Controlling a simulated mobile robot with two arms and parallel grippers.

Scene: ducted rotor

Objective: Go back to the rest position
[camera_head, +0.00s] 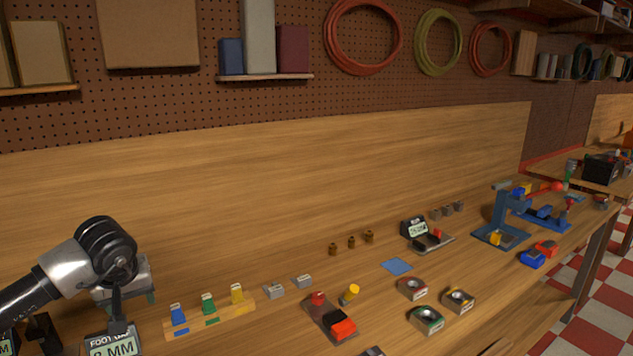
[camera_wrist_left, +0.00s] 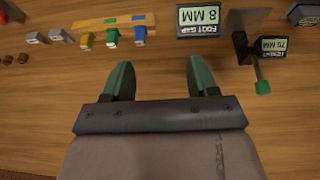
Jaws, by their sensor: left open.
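My left arm comes in from the left edge of the head view. Its gripper (camera_head: 123,300) is above the bench at the lower left, partly hidden by a dark upright part in front of it. In the left wrist view the gripper (camera_wrist_left: 160,78) is open. Its two green fingers are wide apart, with only bare wood between them. Nothing is held. My right gripper is in neither view.
A foot gap display (camera_head: 112,345) stands close to my left gripper. A wooden strip with blue, green and yellow pieces (camera_head: 210,318) lies to its right. A red and black fixture (camera_head: 331,320), ring blocks (camera_head: 426,320) and a blue stand (camera_head: 501,235) are further right.

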